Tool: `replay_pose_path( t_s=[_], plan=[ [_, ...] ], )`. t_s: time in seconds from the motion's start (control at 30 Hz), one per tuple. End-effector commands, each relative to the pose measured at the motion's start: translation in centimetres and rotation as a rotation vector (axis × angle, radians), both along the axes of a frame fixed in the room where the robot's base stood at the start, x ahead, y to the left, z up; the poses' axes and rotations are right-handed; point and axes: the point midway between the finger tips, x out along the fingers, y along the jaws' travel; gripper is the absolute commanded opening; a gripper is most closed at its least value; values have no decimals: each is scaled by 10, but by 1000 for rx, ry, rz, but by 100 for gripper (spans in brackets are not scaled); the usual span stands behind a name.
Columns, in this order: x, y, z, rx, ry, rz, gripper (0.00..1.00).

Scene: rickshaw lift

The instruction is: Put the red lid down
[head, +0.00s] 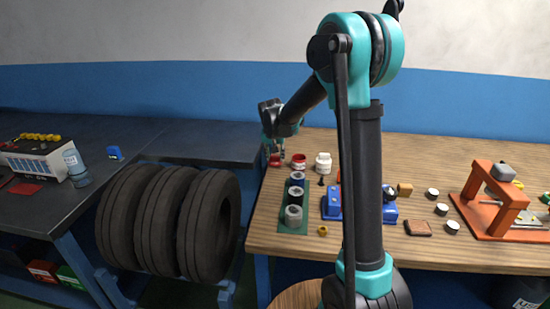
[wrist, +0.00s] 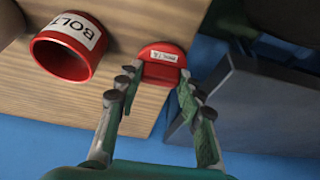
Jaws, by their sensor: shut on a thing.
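The red lid (wrist: 162,65) is a rounded red piece with a small white label. It sits between the fingertips of my gripper (wrist: 158,84) in the wrist view. In the head view the red lid (head: 275,160) shows small below my gripper (head: 275,147), at the wooden table's back left corner. My gripper is shut on it. I cannot tell whether the lid touches the tabletop. A red cup (wrist: 68,47) labelled "BOLT" stands beside it, apart from the fingers; it also shows in the head view (head: 299,161).
The wooden table (head: 262,230) holds a white jar (head: 323,162), a green tray (head: 293,222) with metal cylinders, blue parts (head: 331,203) and an orange press (head: 484,186). A dark bench (head: 215,140) adjoins at left. Bare wood lies left of the tray.

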Motion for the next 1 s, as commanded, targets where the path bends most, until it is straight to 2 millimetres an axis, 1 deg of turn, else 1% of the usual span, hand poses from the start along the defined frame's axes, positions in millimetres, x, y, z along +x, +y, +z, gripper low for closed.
replay_pose_path(
  t_s=[0.07, 0.4, 0.43, 0.6, 0.87, 1.0],
  plan=[
    [0, 0, -7, 0, 0, 0, 17],
    [0, 0, -10, 0, 0, 0, 17],
    [0, 0, -10, 0, 0, 0, 38],
    [0, 0, -10, 0, 0, 0, 58],
    [0, 0, -9, 0, 0, 0, 58],
    [-2, 0, -2, 0, 0, 0, 58]
  ],
)
